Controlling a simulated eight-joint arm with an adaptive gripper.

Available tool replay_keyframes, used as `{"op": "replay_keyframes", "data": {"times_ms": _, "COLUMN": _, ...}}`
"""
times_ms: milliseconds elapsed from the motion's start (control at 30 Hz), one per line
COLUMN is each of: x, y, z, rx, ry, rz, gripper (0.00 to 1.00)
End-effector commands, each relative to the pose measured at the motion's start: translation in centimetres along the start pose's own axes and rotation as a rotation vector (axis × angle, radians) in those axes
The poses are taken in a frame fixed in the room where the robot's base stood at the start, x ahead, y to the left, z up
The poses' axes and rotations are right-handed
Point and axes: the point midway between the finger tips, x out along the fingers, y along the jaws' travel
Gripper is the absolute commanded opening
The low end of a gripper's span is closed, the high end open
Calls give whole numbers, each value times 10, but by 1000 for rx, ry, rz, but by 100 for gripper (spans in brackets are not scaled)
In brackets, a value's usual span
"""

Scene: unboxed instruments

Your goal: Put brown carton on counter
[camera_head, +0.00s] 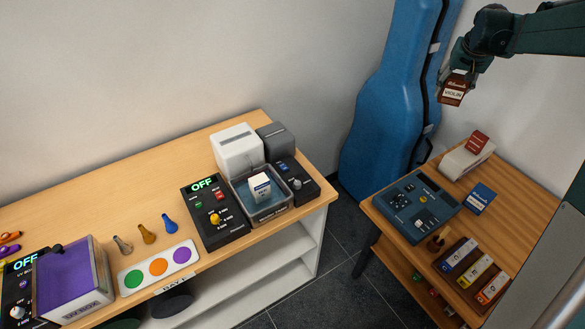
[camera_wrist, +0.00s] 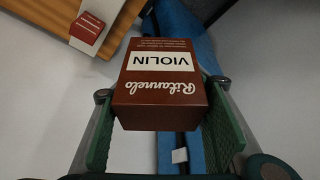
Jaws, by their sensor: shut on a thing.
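The brown carton (camera_head: 453,92) has a white label reading VIOLIN. It also fills the middle of the wrist view (camera_wrist: 160,88). My gripper (camera_head: 464,76) is shut on it and holds it in the air in front of the wall, above the right-hand table. In the wrist view the green finger pads of my gripper (camera_wrist: 162,130) lie on either side of the carton. The wooden counter (camera_head: 100,190) stands at the left, with its bare strip along the back. The carton is well apart from the counter.
A blue instrument case (camera_head: 385,90) stands between counter and table. The right-hand table (camera_head: 525,195) holds a blue-grey device (camera_head: 417,205), a white-grey device with a red box (camera_head: 478,142), and small boxes. The counter's front holds control boxes, a clear tray (camera_head: 272,212) and a purple-lidded box (camera_head: 75,280).

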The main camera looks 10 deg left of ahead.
Motion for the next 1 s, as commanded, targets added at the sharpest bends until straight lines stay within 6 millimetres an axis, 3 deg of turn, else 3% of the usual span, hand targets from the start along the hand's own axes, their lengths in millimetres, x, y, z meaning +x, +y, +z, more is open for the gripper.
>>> {"op": "replay_keyframes", "data": {"times_ms": 33, "x": -1, "y": -20, "z": 0, "rx": -22, "ry": 0, "rz": -9, "gripper": 32}}
{"op": "replay_keyframes", "data": {"times_ms": 467, "x": -6, "y": -166, "z": 13, "rx": -184, "ry": 0, "rz": -76, "gripper": 32}}
{"op": "replay_keyframes", "data": {"times_ms": 1000, "x": -25, "y": -342, "z": 58, "rx": -389, "ry": 0, "rz": -159, "gripper": 32}}
